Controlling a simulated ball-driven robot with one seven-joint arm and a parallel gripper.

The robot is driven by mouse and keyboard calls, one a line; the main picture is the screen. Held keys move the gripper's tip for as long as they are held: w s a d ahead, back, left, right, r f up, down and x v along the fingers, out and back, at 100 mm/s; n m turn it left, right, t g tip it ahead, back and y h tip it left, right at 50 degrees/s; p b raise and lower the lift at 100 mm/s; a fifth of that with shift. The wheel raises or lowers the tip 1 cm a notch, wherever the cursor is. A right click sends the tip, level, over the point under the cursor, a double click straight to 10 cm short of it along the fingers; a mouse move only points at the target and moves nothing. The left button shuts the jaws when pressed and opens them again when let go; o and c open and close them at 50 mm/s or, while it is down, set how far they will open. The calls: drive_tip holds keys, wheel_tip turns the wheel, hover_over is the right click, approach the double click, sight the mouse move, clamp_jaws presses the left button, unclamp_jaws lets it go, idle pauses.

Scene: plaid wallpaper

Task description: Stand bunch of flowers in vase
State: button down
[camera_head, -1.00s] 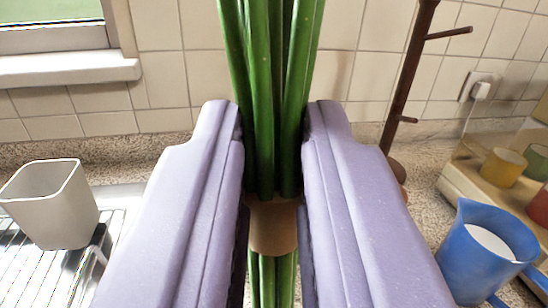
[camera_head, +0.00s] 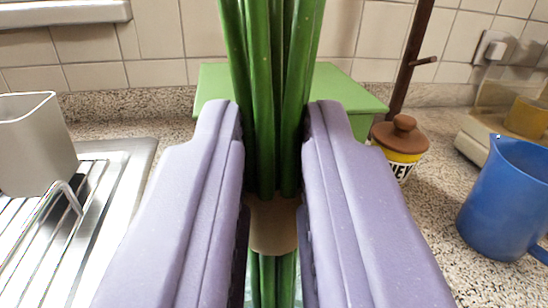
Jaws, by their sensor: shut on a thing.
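My gripper (camera_head: 272,150) has two lilac jaws, shut on the bunch of flowers (camera_head: 265,90). Its green stems run upright between the jaws, wrapped by a tan band (camera_head: 273,225) at the grip. The blossoms are out of the picture above. The lower stems show below the band, with a pale bluish, glassy patch beside them at the bottom edge. I cannot tell whether this patch is the vase; no vase is clearly seen.
A green box (camera_head: 350,85) stands behind the stems. A honey jar (camera_head: 400,145), a wooden stand (camera_head: 410,60) and a blue jug (camera_head: 505,200) are on the right. A grey container (camera_head: 35,145) stands by a wire rack (camera_head: 50,240) on the left.

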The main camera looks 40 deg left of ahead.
drive_tip(key=shift+f, duration=0.45)
drive_tip(key=c, duration=1)
unclamp_jaws()
drive_tip(key=p+v, duration=0.1)
drive_tip(key=v, duration=0.7)
drive_tip(key=shift+w, duration=0.1)
